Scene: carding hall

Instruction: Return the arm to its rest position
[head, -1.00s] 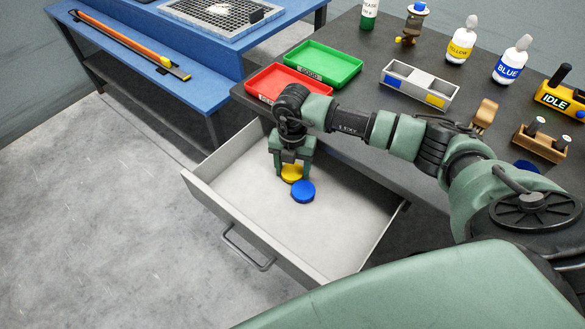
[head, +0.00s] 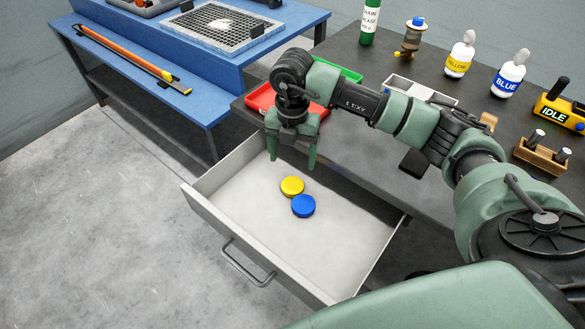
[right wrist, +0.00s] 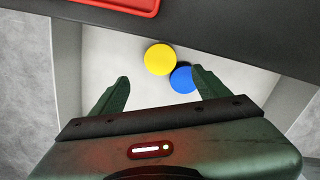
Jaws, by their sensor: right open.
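My right gripper (head: 292,160) is open and empty above the back part of the open drawer (head: 245,230). Its two fingers also show in the right wrist view (right wrist: 160,92), apart, with nothing between them. A yellow disc (head: 292,186) and a blue disc (head: 303,206) lie on the drawer floor, close beside each other. Both discs show in the right wrist view, the yellow one (right wrist: 160,59) left of the blue one (right wrist: 183,80). My right arm reaches in from the right over the dark table. My left gripper is in neither view.
Behind the arm on the dark table (head: 400,190) are a red tray (head: 262,99), a partly hidden green tray (head: 350,76) and a grey divided box (head: 425,88). Yellow (head: 459,62) and blue (head: 508,78) labelled bottles stand farther back. A blue bench (head: 150,65) is at left.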

